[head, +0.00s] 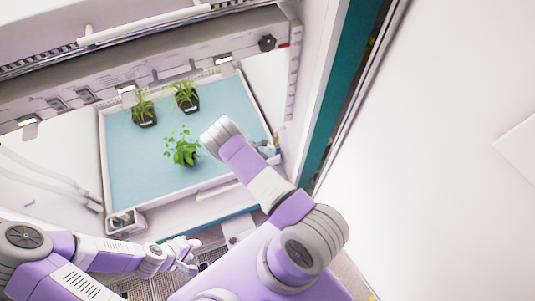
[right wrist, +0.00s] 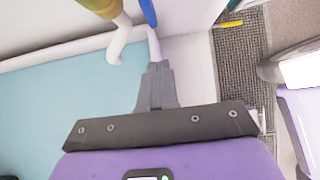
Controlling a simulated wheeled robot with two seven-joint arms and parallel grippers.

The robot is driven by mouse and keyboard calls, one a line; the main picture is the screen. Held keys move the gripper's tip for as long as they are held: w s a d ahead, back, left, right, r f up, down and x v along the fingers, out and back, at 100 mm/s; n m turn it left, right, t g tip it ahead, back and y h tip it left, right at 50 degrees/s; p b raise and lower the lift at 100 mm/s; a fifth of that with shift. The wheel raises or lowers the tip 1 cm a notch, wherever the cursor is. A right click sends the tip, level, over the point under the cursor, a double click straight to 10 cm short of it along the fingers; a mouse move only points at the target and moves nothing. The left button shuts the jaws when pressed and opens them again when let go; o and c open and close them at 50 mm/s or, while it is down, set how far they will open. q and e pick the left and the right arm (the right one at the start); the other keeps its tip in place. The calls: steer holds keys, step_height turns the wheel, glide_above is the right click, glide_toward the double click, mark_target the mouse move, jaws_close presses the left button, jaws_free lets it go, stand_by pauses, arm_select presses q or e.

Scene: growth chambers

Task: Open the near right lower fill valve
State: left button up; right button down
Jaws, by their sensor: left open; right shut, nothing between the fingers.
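A small cluster of fittings (head: 266,148) sits at the right edge of the blue tray (head: 125,180) in the head view; a valve there is too small to make out. In the right wrist view a white hooked pipe (right wrist: 121,40) hangs beside a blue lever-like piece (right wrist: 149,12) and a yellow-green part, cut off at the top. My right gripper (right wrist: 158,68) is shut and empty, its tips just below the pipe and blue piece; contact is unclear. It is hidden in the head view. My left gripper (head: 188,256) is open and empty, below the tray's front edge.
Several potted plants, including a leafy one (head: 183,150), stand on the tray. A black knob (head: 267,43) is on the upper frame. In the right wrist view a yellow strip (right wrist: 232,24) lies near the dark floor grate (right wrist: 243,65). A white wall closes the right side.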

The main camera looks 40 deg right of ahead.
steer(key=w+a+p, duration=0.1)
steer(key=w+a, duration=0.2)
steer(key=a, duration=0.7)
steer(key=shift+a+r, duration=0.1)
